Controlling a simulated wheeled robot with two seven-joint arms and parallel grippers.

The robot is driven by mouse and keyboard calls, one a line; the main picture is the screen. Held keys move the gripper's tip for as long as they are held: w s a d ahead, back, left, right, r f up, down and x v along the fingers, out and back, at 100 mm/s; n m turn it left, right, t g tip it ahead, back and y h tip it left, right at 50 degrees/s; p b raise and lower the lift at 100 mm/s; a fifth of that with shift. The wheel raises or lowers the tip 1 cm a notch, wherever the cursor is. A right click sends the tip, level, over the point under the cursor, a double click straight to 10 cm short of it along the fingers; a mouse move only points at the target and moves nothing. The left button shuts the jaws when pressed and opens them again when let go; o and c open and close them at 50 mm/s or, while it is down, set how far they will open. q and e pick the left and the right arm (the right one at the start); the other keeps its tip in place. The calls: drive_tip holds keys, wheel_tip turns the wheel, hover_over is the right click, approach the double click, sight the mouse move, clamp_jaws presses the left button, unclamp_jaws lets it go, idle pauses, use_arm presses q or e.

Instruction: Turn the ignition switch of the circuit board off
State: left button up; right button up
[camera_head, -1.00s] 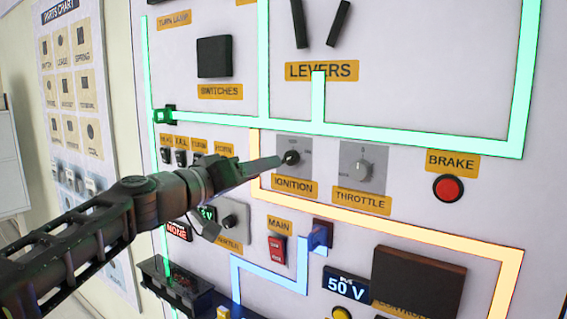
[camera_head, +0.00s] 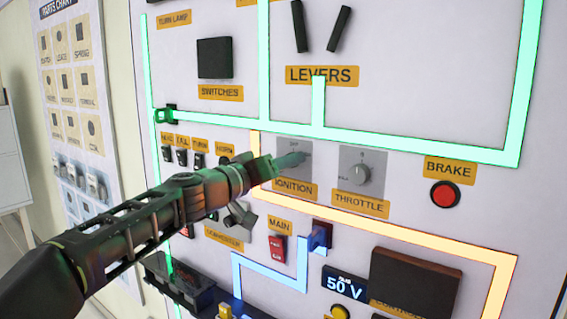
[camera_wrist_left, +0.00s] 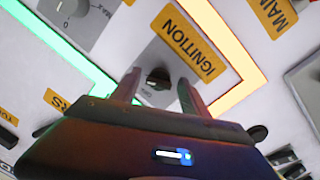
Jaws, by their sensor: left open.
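The ignition switch is a dark round knob on a grey plate (camera_head: 296,147), above the yellow IGNITION label (camera_head: 294,189), on the white circuit board. In the head view my left gripper (camera_head: 283,163) reaches it from the left and hides the knob. In the left wrist view the ignition knob (camera_wrist_left: 158,79) lies between the two fingers of the left gripper (camera_wrist_left: 158,90). The fingers are open, one on each side, with gaps to the knob. Whether they touch the plate cannot be told. My right gripper is not in view.
A throttle knob (camera_head: 362,173) sits close on the right, with a red brake button (camera_head: 445,194) beyond it. A red main switch (camera_head: 277,249) is below. Small switches (camera_head: 183,157) are on the left, partly near my arm. Glowing green and orange lines run around the ignition plate.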

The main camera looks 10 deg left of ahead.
use_arm(q)
drive_tip(key=shift+c, duration=0.3)
clamp_jaws()
drive_tip(key=shift+f, duration=0.1)
drive_tip(key=shift+d+f+n+t+y+b, duration=0.25)
drive_tip(key=shift+n+b, duration=1.3)
drive_tip(key=shift+n, duration=1.6)
drive_tip(key=shift+a+r+n+t+y+b, duration=0.15)
drive_tip(key=shift+n+t+b, duration=0.2)
drive_tip(key=shift+n+b, duration=2)
drive_tip(key=shift+f+n+p, duration=0.1)
drive_tip(key=shift+n+p, duration=0.7)
